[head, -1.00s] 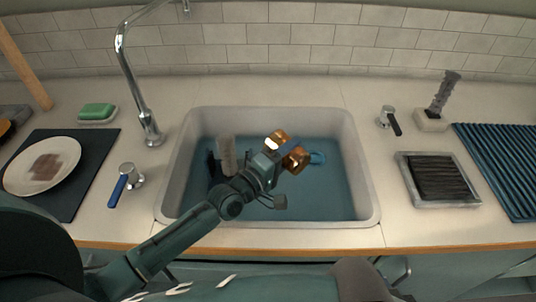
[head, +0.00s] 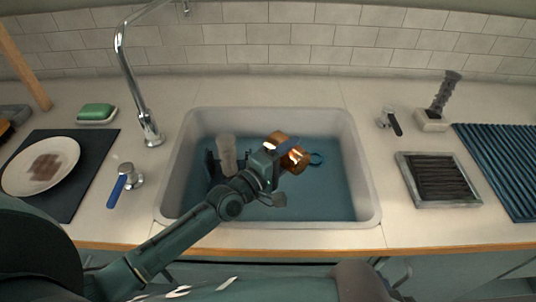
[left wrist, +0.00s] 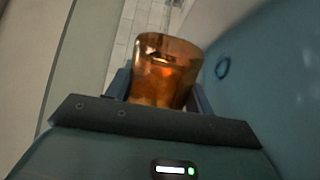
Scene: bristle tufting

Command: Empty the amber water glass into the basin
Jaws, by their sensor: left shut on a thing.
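The amber water glass (head: 298,160) is held over the basin (head: 183,183), tilted in the head view. My left gripper (head: 284,149) is shut on it, with a finger crossing in front of the glass. In the left wrist view the amber glass (left wrist: 163,72) sits between the two fingers, its rim away from the palm. Whether water is in the glass I cannot tell. The basin's floor is blue. My right gripper is not in view.
A pale cylindrical thing (head: 227,153) and a dark blue thing (head: 210,164) are in the basin's left part; a blue ring (head: 317,159) is beside the glass. The faucet (head: 149,126) rises behind left. The basin's right part is clear.

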